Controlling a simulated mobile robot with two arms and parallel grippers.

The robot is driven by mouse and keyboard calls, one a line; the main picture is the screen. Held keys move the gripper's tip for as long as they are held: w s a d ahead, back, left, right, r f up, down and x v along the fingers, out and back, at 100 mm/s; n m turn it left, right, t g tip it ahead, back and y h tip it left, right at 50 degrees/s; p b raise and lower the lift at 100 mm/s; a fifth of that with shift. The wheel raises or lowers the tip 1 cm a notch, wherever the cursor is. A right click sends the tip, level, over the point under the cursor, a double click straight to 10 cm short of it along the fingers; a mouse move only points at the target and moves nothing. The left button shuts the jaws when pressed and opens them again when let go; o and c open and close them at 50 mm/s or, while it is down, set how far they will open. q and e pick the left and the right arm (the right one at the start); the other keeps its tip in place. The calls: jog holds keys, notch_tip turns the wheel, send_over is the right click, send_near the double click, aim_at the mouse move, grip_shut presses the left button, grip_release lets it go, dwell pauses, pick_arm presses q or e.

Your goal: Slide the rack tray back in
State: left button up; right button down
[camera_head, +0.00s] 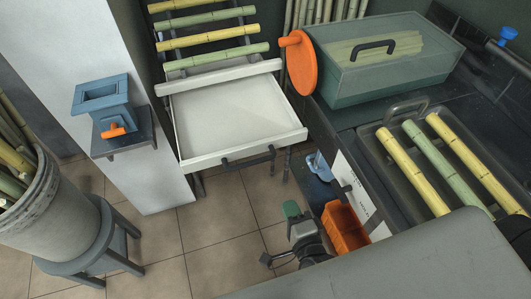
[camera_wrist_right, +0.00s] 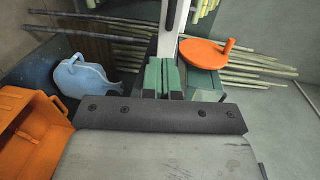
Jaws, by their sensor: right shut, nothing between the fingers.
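The white rack tray (camera_head: 240,112) is pulled out from the rack (camera_head: 205,40) in the head view, with an empty bottom and a dark handle (camera_head: 248,156) on its front. My right gripper (camera_head: 291,209) is below and to the right of that handle, apart from it, with its green fingertips up. In the right wrist view, the green fingers (camera_wrist_right: 163,78) are together with nothing between them. A white strip, probably the tray's edge, shows beyond them, with a dark bar beside it. My left gripper is not in view.
An orange bin (camera_head: 344,228) and a blue jug (camera_head: 320,167) are close to my right gripper. The dark counter at right holds a green box (camera_head: 385,85) and a cane tray (camera_head: 408,190). A bucket (camera_head: 45,205) stands on a stool at left. Floor before the tray is clear.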

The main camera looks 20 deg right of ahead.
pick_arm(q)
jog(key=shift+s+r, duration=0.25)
pick_arm(e)
jog(key=w, duration=1.3)
jog(key=shift+w+a, duration=0.15)
jog(key=shift+a, duration=0.1)
jog(key=shift+w+f, duration=0.1)
